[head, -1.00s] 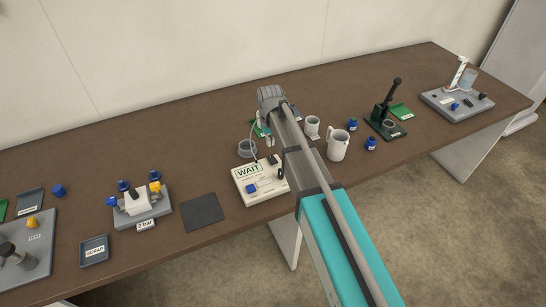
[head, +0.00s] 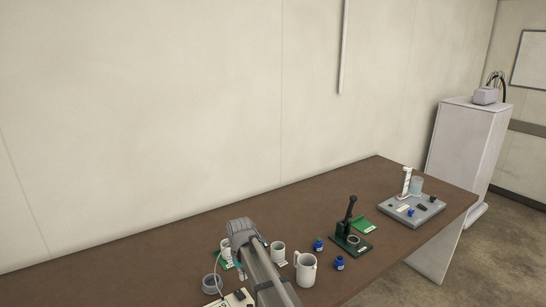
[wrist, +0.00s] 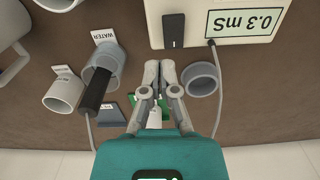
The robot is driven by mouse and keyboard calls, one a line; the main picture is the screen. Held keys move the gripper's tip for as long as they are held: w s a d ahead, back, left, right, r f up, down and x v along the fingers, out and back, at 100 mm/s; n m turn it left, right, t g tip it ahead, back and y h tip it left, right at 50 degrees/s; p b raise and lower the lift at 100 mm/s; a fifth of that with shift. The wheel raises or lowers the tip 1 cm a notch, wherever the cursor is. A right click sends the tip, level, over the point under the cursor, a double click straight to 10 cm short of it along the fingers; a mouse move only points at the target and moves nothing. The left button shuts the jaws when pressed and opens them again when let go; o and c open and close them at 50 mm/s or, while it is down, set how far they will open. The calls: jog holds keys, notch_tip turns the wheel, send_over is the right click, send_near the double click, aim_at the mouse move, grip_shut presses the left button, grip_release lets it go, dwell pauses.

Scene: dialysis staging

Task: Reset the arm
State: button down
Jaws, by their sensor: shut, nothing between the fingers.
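My gripper (wrist: 160,70) is shut and empty in the wrist view, its fingertips together. It is above the table between a grey cup (wrist: 101,57) labelled WATER and an empty grey round holder (wrist: 202,78). A black probe (wrist: 97,92) stands tilted in the WATER cup. A white meter (wrist: 205,38) lies beyond the fingertips, its display upside down and reading 0.3 mS. In the head view my arm reaches over the table from the bottom, and its wrist hides part of the area around the cups.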

jog(key=s+d+m, duration=0.2)
jog(key=s+d, duration=0.3)
jog(key=d, duration=0.4)
jog(key=s+d+m, duration=0.2)
jog(key=s+d, duration=0.3)
jog(key=d, duration=0.4)
jog(key=s+d+m, duration=0.2)
jog(key=s+d, duration=0.4)
jog(key=d, duration=0.4)
